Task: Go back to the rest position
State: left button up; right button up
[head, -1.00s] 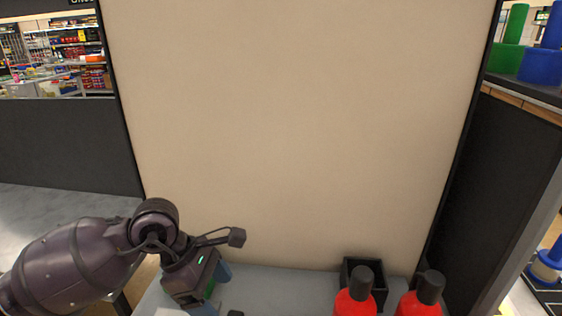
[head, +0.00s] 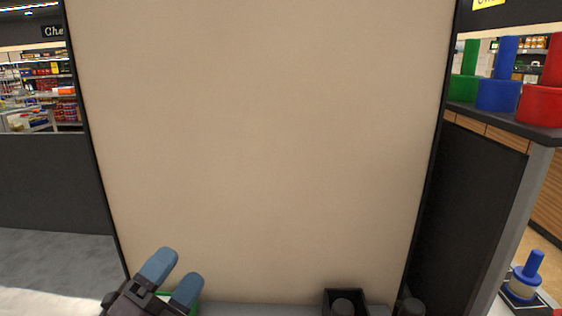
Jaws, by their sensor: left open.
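My left gripper (head: 171,275) shows at the lower left in the head view. Its two blue-tipped fingers point up and are spread apart, with no object visible between them. The fingers stand in front of the lower part of a large beige panel. My right gripper is out of view.
The beige panel (head: 255,140) with dark edges fills the middle. A grey surface (head: 250,308) runs along the bottom, with a black box (head: 345,296) on it. Green (head: 464,88), blue (head: 498,95) and red (head: 541,104) objects stand on a right-hand counter. A blue-topped pump-like item (head: 525,280) sits lower right.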

pick_arm(q)
jog(key=s+a+f+n+g+y, duration=0.3)
jog(key=a+f+n+g+y, duration=0.2)
jog(key=a+f+n+y, duration=0.8)
jog(key=s+d+f+n+g, duration=0.1)
jog(key=s+f+n+g, duration=1.1)
jog(key=s, duration=0.5)
jog(key=w+f+m+t+h, duration=0.1)
jog(key=w+f+m+t, duration=0.1)
jog(key=w+f+t, duration=0.5)
jog(key=shift+w+f+m+t+h, duration=0.25)
jog(key=shift+f+t, duration=0.55)
jog(key=shift+f, duration=1.4)
jog(key=shift+d, duration=0.1)
